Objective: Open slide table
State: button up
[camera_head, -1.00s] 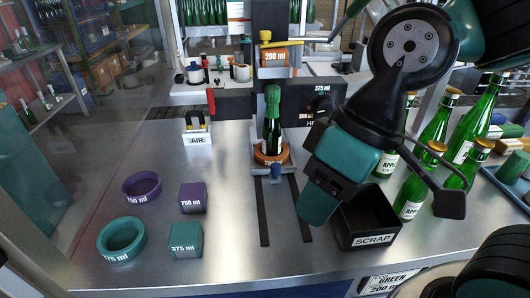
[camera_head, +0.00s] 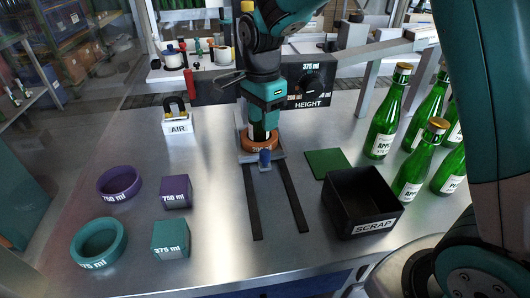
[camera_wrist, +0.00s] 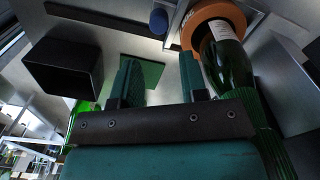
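The slide table (camera_head: 275,165) is a small metal carriage at the far end of two dark rails (camera_head: 252,200). It bears an orange ring (camera_head: 248,147) with a green bottle standing in it; the bottle is mostly hidden behind my gripper in the head view. A blue knob (camera_head: 265,157) is on the carriage's front. In the wrist view the knob (camera_wrist: 158,22) lies beyond my fingertips, and the ring (camera_wrist: 222,12) and bottle (camera_wrist: 226,62) are to the right. My gripper (camera_wrist: 158,68) is open, with nothing between its fingers, and apart from the knob.
A black SCRAP box (camera_head: 362,203) and a green pad (camera_head: 327,163) are right of the rails. Several bottles (camera_head: 384,125) stand farther right. Rings (camera_head: 119,183) and blocks (camera_head: 176,191) lie left. The height dial (camera_head: 313,84) is behind. The table between the rails is clear.

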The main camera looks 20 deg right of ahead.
aim_at(264, 152)
notch_tip(264, 152, down, 10)
jog(key=shift+s+f+p, duration=0.15)
jog(key=shift+f+p, duration=0.05)
jog(key=shift+p, duration=0.45)
grip_shut()
